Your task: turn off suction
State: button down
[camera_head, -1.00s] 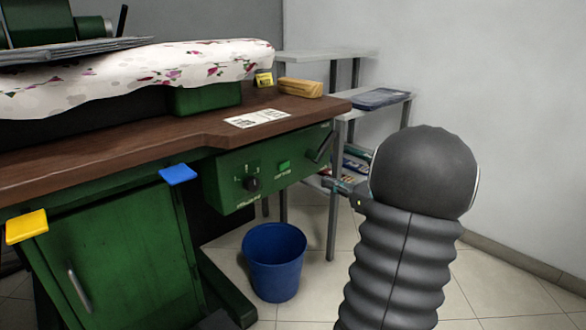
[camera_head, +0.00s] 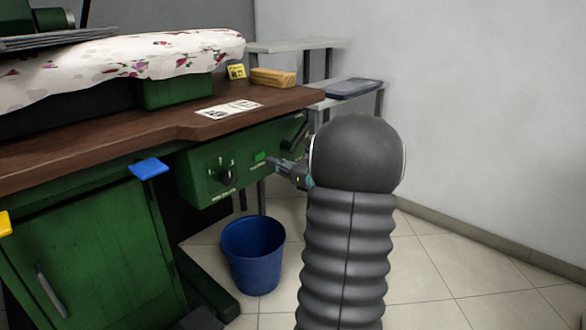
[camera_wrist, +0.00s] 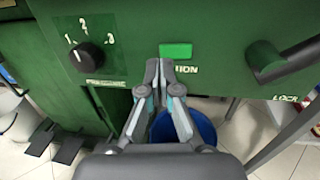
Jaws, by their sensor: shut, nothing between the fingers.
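The green control panel (camera_head: 215,172) is on the front of the ironing table. A bright green rectangular suction switch (camera_wrist: 175,51) sits on it, lit-looking, with a label ending in "TION" partly hidden by my fingers; it also shows in the head view (camera_head: 260,156). My gripper (camera_wrist: 161,62) is shut and empty, its fingertips just below the switch in the wrist view. In the head view my gripper (camera_head: 271,162) is close to the panel by the switch; I cannot tell whether it touches. A black numbered dial (camera_wrist: 90,56) is to the left of the switch.
A lever (camera_wrist: 268,62) marked LOCK sticks out right of the switch. A blue bin (camera_head: 254,254) stands on the floor below. The wooden tabletop (camera_head: 170,135) overhangs the panel. A grey shelf (camera_head: 318,104) is behind; tiled floor at right is clear.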

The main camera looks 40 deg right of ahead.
aim_at(256, 158)
jog(key=shift+x, duration=2.1)
jog(key=shift+w+a, duration=0.15)
jog(key=shift+w, duration=0.05)
jog(key=s+a, duration=0.1)
jog(key=s, duration=1.3)
jog(key=shift+w, duration=0.1)
